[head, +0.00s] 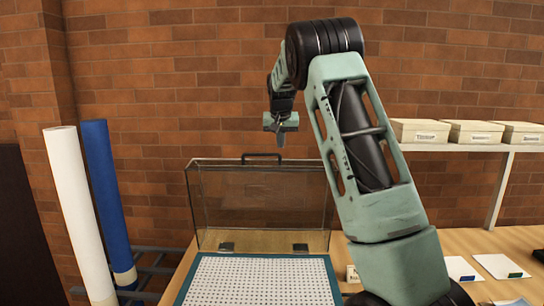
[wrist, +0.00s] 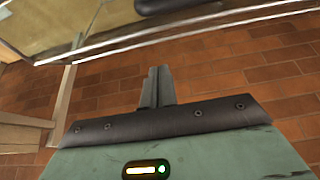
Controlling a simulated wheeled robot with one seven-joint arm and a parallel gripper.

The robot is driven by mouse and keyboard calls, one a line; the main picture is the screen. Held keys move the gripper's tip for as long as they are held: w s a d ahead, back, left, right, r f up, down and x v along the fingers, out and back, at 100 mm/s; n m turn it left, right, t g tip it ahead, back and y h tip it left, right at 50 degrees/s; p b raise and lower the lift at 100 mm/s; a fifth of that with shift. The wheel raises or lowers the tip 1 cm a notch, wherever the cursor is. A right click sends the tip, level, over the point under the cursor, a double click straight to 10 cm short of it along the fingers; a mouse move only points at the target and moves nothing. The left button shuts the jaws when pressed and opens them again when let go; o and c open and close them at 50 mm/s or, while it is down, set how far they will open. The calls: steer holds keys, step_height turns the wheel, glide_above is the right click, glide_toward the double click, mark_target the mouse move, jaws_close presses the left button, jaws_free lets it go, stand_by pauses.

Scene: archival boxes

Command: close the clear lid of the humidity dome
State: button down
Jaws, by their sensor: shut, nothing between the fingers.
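The clear lid (head: 262,208) of the humidity dome stands open, about upright, in the head view. It rises from two dark hinges at the back of the base (head: 260,282), which has a white perforated top and a blue rim. A dark handle (head: 261,155) is on the lid's top edge. My gripper (head: 281,141) is shut and empty, pointing down near the lid's top edge, right of the handle. In the wrist view my shut fingers (wrist: 157,82) are apart from the lid (wrist: 85,28), whose edge and dark handle cross the top. Its exact depth relative to the lid is unclear.
A white roll (head: 80,210) and a blue roll (head: 108,200) stand at the left. A shelf with several cream boxes (head: 470,132) is at the right. Cards (head: 500,266) lie on the wooden table at right. A brick wall is behind.

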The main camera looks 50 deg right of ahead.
steer(key=p+x, duration=0.3)
steer(key=x, duration=0.5)
steer(key=shift+d+f, duration=0.1)
steer(key=shift+f, duration=0.15)
steer(key=shift+w+d+f+p, duration=0.2)
steer(key=shift+f+p, duration=0.15)
steer(key=shift+f, duration=0.2)
